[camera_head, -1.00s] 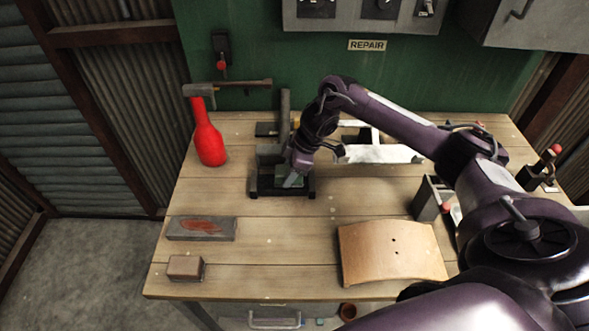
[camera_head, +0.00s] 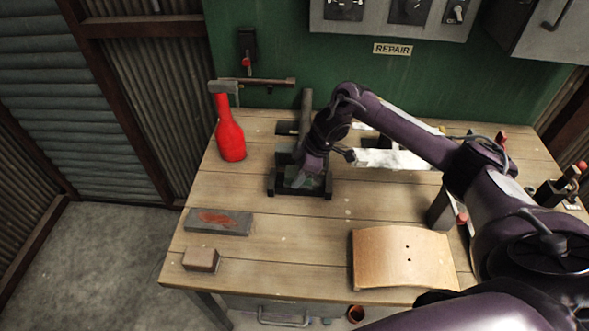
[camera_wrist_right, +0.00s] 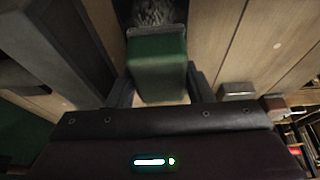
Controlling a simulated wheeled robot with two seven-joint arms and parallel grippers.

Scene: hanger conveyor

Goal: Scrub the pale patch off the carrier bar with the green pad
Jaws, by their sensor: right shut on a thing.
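The green pad (camera_wrist_right: 158,68) is between the fingers of my right gripper (camera_wrist_right: 157,88) in the wrist view. In the head view this gripper (camera_head: 305,172) is low over a dark metal fixture (camera_head: 301,195) on the bench, and it hides much of what is there. Beyond the pad in the wrist view is a speckled grey-white surface (camera_wrist_right: 152,12). I cannot tell whether the pad touches it. A dark bar-like part (camera_wrist_right: 62,40) lies to its left. I cannot tell for sure which part is the carrier bar. My left gripper is not in view.
A red bottle (camera_head: 230,140) stands left of the fixture. A grey block with a rusty patch (camera_head: 217,221), a small brown block (camera_head: 201,259) and a curved wooden plate (camera_head: 402,258) lie in front. A whitish piece (camera_head: 388,159) lies behind my right arm. The bench's front middle is clear.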

